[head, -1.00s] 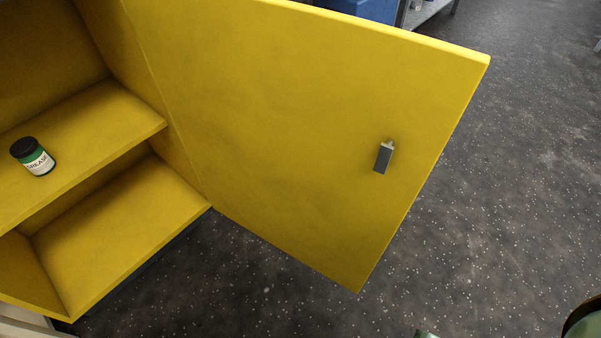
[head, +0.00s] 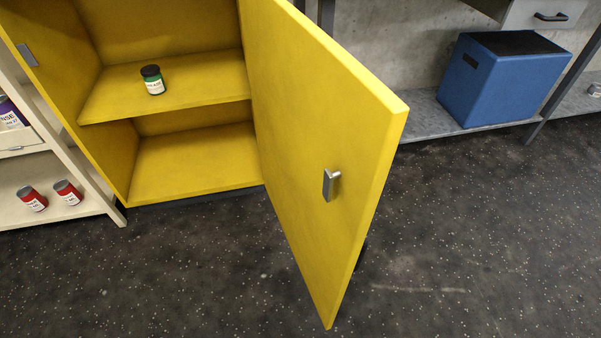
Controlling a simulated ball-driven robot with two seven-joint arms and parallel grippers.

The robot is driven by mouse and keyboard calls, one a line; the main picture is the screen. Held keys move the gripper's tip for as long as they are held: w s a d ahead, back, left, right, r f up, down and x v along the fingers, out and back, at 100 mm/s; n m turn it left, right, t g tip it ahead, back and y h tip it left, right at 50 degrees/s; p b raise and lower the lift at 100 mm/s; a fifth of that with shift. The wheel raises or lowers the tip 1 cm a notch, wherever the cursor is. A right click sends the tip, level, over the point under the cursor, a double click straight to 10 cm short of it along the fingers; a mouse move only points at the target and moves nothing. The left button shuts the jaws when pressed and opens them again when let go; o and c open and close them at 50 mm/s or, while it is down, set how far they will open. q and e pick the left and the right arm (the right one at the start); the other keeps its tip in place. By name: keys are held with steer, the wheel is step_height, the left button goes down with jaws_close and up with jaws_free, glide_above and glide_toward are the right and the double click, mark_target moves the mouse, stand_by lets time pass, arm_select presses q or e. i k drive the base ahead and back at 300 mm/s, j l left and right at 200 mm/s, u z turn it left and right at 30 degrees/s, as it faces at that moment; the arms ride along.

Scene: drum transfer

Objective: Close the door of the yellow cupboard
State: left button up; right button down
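The yellow cupboard (head: 190,192) stands at the upper left of the head view with its front open. Its door (head: 305,130) is hinged on the right side and swung wide open, jutting out toward me. A grey metal handle (head: 328,185) sits on the door's face that is turned to me, near the free edge. Neither of my grippers shows in the head view.
At the left, a cream shelf unit (head: 85,207) holds red cans (head: 32,199) and a purple container (head: 12,115). A blue box (head: 505,80) stands on a low grey shelf (head: 425,118) at the upper right. The dark speckled floor (head: 480,240) is clear in front and to the right.

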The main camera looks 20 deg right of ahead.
mark_target(317, 108)
steer(key=i+l+u, duration=0.15)
steer(key=l+u, duration=0.25)
steer(key=l, duration=0.65)
steer(key=l+u, duration=0.35)
steer(key=l, duration=0.65)
